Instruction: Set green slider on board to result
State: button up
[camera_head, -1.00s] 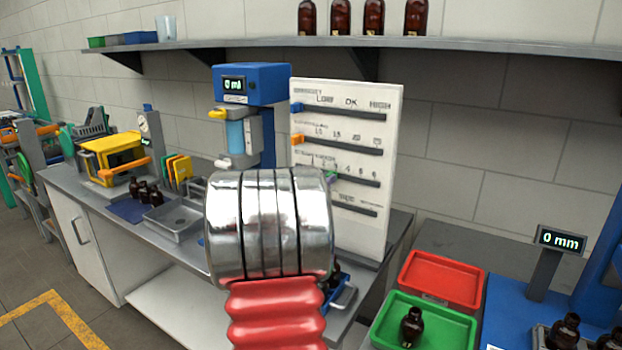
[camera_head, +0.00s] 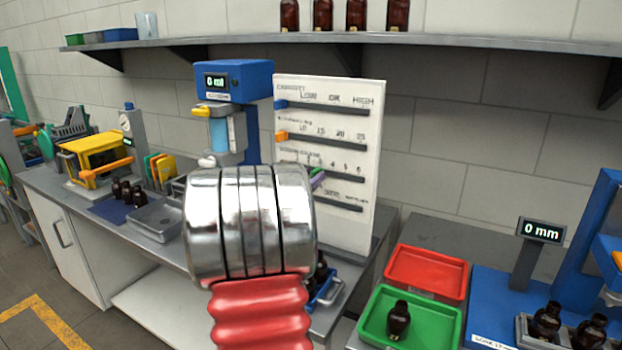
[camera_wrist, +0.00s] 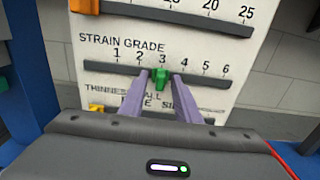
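The white board (camera_head: 350,222) stands on the bench with several labelled slots. Its green slider (camera_wrist: 161,80) sits in the "STRAIN GRADE" slot, under the 3, in the wrist view. In the head view the green slider (camera_head: 316,170) shows only as a small patch behind my gripper. My gripper (camera_wrist: 160,76) reaches to the board with its two purple fingers on either side of the green slider. Narrow gaps seem to show beside the slider, so the fingers look open around it. In the head view my arm hides the board's lower left.
A blue slider (camera_head: 281,104) and an orange slider (camera_head: 281,136) sit at the left of the upper slots. A yellow slider (camera_wrist: 96,107) is in the slot below. A blue machine (camera_head: 235,80) stands left of the board. Red (camera_head: 428,289) and green trays (camera_head: 375,318) lie right.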

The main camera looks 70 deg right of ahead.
jog(key=w+a, duration=0.2)
jog(key=a, duration=1.1)
jog(key=shift+a, duration=0.15)
jog(key=shift+w, duration=0.1)
